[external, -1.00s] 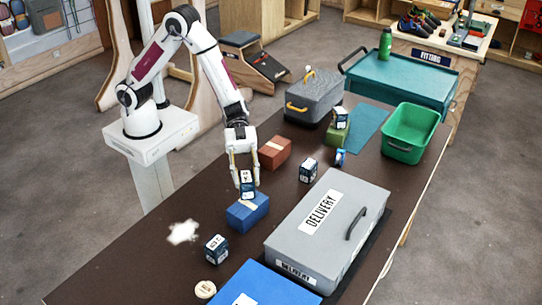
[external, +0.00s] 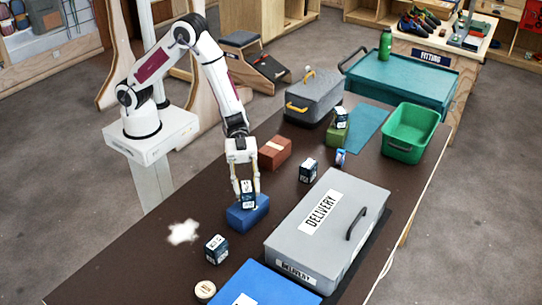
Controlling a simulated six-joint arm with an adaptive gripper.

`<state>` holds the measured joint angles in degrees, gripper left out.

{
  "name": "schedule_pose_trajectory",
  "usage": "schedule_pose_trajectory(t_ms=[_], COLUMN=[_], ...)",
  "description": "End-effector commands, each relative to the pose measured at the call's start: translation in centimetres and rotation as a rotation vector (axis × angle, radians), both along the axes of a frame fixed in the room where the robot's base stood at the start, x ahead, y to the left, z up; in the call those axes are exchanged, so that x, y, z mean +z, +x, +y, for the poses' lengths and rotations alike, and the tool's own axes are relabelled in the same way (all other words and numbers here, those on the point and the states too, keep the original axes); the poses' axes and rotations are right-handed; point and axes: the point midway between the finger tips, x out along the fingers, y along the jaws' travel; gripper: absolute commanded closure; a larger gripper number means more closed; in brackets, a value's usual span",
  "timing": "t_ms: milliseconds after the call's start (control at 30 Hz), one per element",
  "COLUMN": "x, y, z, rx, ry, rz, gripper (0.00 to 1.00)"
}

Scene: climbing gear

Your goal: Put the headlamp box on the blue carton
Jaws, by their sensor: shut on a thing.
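The blue carton (external: 246,213) sits on the brown table, left of the grey delivery box. My gripper (external: 248,194) points down over the carton, its fingers shut on a small dark box with a white label, taken as the headlamp box (external: 248,201). The box is upright and at the carton's top face. I cannot tell whether it touches the carton or hangs just above it. The gripper's fingers hide the box's sides.
Similar small dark boxes stand at the front left (external: 216,249), near the middle (external: 308,170) and on a green carton (external: 337,134). A red-brown carton (external: 275,152) lies behind my gripper. The grey delivery box (external: 327,230) stands close on the right.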

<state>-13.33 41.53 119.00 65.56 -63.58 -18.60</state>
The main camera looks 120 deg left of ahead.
Motion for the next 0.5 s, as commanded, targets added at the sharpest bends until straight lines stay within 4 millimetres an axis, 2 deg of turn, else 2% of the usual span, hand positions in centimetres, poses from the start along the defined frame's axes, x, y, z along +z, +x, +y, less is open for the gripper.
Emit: schedule_pose_trajectory(t_ms=[467, 500], x=[-0.31, -0.29], y=[0.04, 0.03], z=[0.01, 0.01], rx=[0.001, 0.000], ry=[0.000, 0.001], rz=[-0.002, -0.002], gripper=[0.92, 0.58])
